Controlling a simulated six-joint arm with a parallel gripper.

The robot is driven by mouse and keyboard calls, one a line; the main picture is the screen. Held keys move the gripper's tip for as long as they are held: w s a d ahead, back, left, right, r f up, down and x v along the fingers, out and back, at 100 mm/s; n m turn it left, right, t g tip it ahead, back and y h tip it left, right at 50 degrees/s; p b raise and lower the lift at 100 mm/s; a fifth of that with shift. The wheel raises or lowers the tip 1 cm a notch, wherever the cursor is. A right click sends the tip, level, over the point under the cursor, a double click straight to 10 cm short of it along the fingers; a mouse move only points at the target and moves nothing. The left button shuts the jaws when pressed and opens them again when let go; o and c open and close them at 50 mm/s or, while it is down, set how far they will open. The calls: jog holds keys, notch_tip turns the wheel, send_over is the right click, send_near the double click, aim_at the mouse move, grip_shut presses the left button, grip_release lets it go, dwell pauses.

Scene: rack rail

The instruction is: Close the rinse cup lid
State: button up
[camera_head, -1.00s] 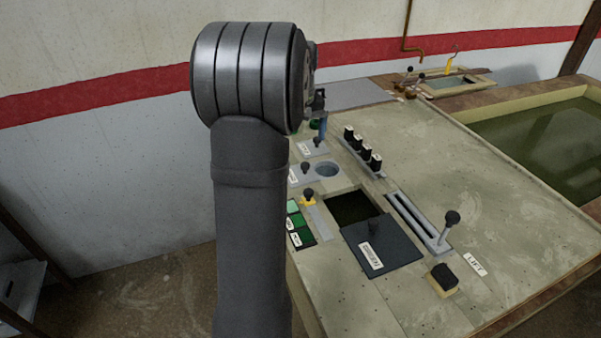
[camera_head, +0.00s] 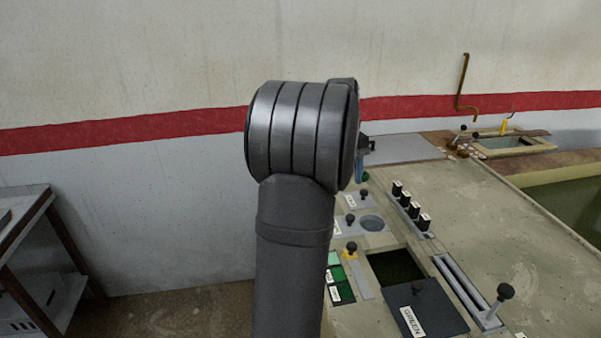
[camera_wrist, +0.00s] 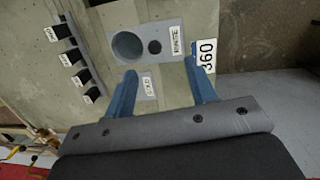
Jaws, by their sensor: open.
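The rinse cup is a round dark opening (camera_wrist: 128,46) in a grey plate, seen in the wrist view. A black knob (camera_wrist: 155,47) and a label that seems to read RINSE (camera_wrist: 177,40) are beside it on the grey plate. The opening is uncovered; I cannot tell the lid's outline apart from the plate.
A row of black switches (camera_head: 410,208) stands right of the cup. A square opening (camera_head: 396,267) with a dark cover (camera_head: 428,308), green buttons (camera_head: 341,283) and a lever (camera_head: 504,293) are nearer. A wide basin (camera_head: 573,205) lies at the right.

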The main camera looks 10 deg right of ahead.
jog(key=s+a+f+n+g+h, duration=0.1)
jog(key=a+f+n+h, duration=0.1)
jog(key=f, duration=0.1)
jog(key=s+a+f+n+g+h, duration=0.1)
jog(key=a+f+n+h, duration=0.1)
jog(key=f, duration=0.1)
jog(key=s+a+f+n+g+h, duration=0.1)
jog(key=a+f+n+h, duration=0.1)
jog(key=f+h, duration=0.1)
jog(key=shift+s+a+f+n, duration=0.1)
jog(key=shift+s+a+n, duration=0.15)
jog(key=shift+n, duration=0.15)
grip_shut()
jog(key=a+n+h, duration=0.1)
jog(key=a+f+n+h, duration=0.1)
jog(key=n+h, duration=0.1)
jog(key=a+n+t+h, duration=0.1)
jog(key=shift+s+f+n, duration=0.1)
jog(key=shift+f+n, duration=0.2)
jog(key=shift+n, duration=0.1)
jog(key=w+a+f+n+t+h, duration=0.1)
jog(key=a+n+t+h, duration=0.3)
jog(key=a+n+t, duration=0.25)
jog(key=shift+n+g, duration=0.25)
jog(key=shift+n, duration=0.1)
jog(key=x, duration=1.4)
jog(key=shift+w+d, duration=0.15)
jog(key=shift+d, duration=0.2)
